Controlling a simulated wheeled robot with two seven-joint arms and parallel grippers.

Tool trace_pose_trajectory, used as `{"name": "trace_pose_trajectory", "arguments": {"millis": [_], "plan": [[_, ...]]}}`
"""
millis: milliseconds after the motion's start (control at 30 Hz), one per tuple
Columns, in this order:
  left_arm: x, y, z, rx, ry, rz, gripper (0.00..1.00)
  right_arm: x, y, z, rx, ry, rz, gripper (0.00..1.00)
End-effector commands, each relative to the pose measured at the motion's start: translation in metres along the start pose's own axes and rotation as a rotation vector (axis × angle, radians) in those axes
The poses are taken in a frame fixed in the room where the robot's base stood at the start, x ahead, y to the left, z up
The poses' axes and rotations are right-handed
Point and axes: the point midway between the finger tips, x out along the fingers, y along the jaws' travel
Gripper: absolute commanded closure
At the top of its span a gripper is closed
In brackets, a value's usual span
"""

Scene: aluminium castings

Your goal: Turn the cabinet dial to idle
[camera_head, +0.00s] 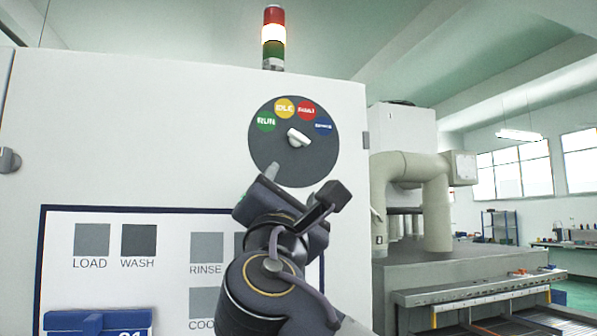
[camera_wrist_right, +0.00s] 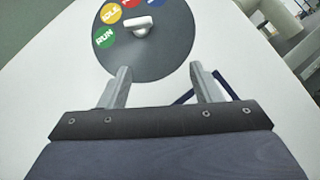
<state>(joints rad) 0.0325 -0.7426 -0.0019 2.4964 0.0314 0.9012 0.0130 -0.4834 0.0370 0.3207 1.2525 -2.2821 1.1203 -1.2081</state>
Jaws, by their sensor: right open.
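The cabinet dial (camera_head: 268,162) is a dark grey disc on the white cabinet front. It carries a green RUN label (camera_head: 266,121), a yellow IDLE label (camera_head: 285,108), a red label (camera_head: 307,110) and a blue label (camera_head: 323,126). A white knob (camera_head: 298,138) sits at its centre, its long side slanting; I cannot tell which label it marks. My right gripper (camera_head: 270,180) is just below the dial. In the right wrist view my right gripper (camera_wrist_right: 160,78) is open and empty, apart from the knob (camera_wrist_right: 139,26), which lies beyond the fingertips. My left gripper is out of view.
A blue-framed panel (camera_head: 182,209) with LOAD, WASH and RINSE squares is below left of the dial. A blue bin (camera_head: 70,322) is at the lower left. A signal tower (camera_head: 273,35) stands above, its middle segment lit. A beige machine (camera_head: 420,195) stands at the right.

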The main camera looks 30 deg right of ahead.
Motion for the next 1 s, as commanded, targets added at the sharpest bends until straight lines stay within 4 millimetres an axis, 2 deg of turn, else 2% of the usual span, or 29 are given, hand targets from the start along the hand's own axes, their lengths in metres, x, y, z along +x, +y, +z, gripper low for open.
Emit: {"name": "trace_pose_trajectory", "arguments": {"millis": [33,167,600,767,1000], "plan": [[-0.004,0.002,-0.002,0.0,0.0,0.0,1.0,0.003,0.012,0.011,-0.023,-0.038,0.015,0.42],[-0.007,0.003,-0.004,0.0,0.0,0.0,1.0,0.009,0.023,0.027,-0.062,-0.095,0.028,0.42],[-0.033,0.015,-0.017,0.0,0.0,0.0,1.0,0.072,0.026,0.034,-0.066,-0.1,0.028,0.42],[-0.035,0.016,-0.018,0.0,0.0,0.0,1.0,0.081,0.025,0.035,-0.065,-0.1,0.029,0.42],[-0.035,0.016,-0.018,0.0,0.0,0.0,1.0,0.082,0.024,0.034,-0.064,-0.099,0.029,0.42]]}}
